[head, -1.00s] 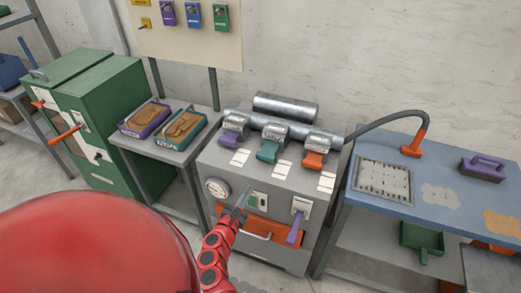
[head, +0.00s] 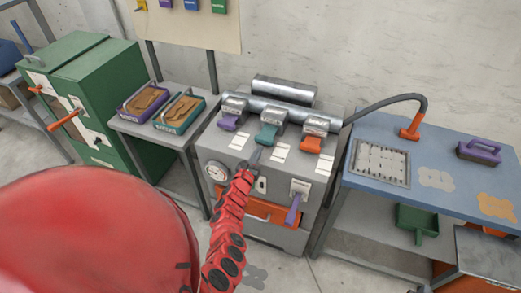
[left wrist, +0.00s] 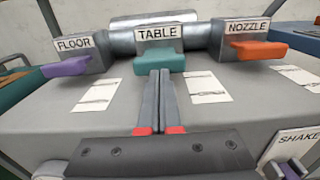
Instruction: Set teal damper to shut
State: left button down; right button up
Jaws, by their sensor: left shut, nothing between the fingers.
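The teal damper handle (head: 267,134) is the middle one of three on top of the grey machine. In the left wrist view the teal handle (left wrist: 160,61) juts out under a sign reading TABLE (left wrist: 160,34). My left gripper (head: 256,156) is shut and empty, just in front of the teal handle. In the left wrist view its closed fingers (left wrist: 160,74) point at the middle of the handle's front edge and overlap its lower part. I cannot tell whether they touch. My right gripper is not in view.
A purple handle (left wrist: 66,66) marked FLOOR and an orange handle (left wrist: 247,51) marked NOZZLE flank the teal one. White cards (left wrist: 206,87) lie on the machine top. A purple lever (head: 293,209) is on the machine front. A blue workbench (head: 450,185) stands to the right.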

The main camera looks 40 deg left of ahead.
aim_at(264, 141)
pick_arm(q)
jog(key=shift+w+a+f+b, duration=0.15)
jog(key=shift+w+b, duration=0.15)
jog(key=shift+w, duration=0.7)
jog(key=shift+a+r, duration=0.1)
jog(key=shift+r, duration=0.1)
jog(key=b, duration=0.1)
jog(key=w+b, duration=0.2)
jog(key=b, duration=0.1)
jog(key=shift+w+a+f, duration=0.1)
jog(key=shift+a+f, duration=0.15)
jog(key=shift+f, duration=0.15)
jog(key=shift+w+r+b, duration=0.3)
jog(key=shift+r+b, duration=0.05)
jog(key=shift+r, duration=0.2)
jog(key=shift+a+r, duration=0.1)
jog(key=shift+r, duration=0.1)
